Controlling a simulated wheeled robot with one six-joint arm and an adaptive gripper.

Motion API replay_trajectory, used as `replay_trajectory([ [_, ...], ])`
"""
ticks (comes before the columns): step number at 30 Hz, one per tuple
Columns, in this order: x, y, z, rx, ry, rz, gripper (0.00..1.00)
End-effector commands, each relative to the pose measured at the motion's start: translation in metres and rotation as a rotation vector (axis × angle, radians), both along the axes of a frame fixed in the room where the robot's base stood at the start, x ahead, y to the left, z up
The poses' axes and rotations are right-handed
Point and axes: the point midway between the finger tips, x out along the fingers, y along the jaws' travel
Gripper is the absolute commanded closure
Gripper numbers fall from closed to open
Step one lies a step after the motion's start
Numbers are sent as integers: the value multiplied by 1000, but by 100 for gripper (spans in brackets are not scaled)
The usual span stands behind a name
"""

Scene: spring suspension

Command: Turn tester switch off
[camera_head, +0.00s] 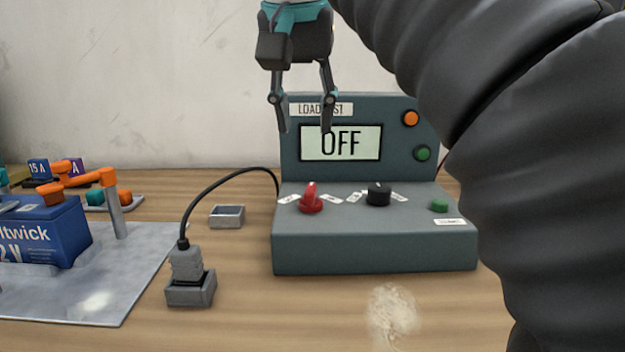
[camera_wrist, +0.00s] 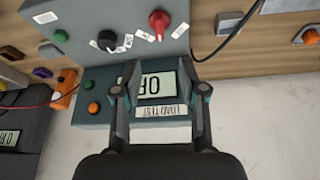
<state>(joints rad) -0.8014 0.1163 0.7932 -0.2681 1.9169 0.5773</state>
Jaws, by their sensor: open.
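The grey load tester (camera_head: 375,245) stands on the table, and its screen (camera_head: 341,143) reads OFF. A red rotary switch (camera_head: 311,199) sits at the left of its sloped panel, with its pointer roughly upright between small white labels. A black knob (camera_head: 378,194) sits to its right. My gripper (camera_head: 304,130) is open and empty, pointing down in front of the upper left of the screen and above the red switch, apart from it. In the wrist view, the red switch (camera_wrist: 158,22) lies beyond the fingertips (camera_wrist: 160,90), and the screen shows between the fingers.
A plug on a black cable (camera_head: 188,265) stands in a small grey holder (camera_head: 190,290) left of the tester. An empty grey box (camera_head: 227,216) is behind it. A blue battery (camera_head: 45,235) sits on a metal plate at the far left. My arm covers the right side.

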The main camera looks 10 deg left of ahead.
Motion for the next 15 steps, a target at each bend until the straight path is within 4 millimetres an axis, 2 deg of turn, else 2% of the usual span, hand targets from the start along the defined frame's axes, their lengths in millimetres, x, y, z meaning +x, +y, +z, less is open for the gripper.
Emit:
replay_trajectory([
  [8,14,-1,-37,-2,2,-3,58],
  [15,31,1,-80,-1,2,-4,58],
])
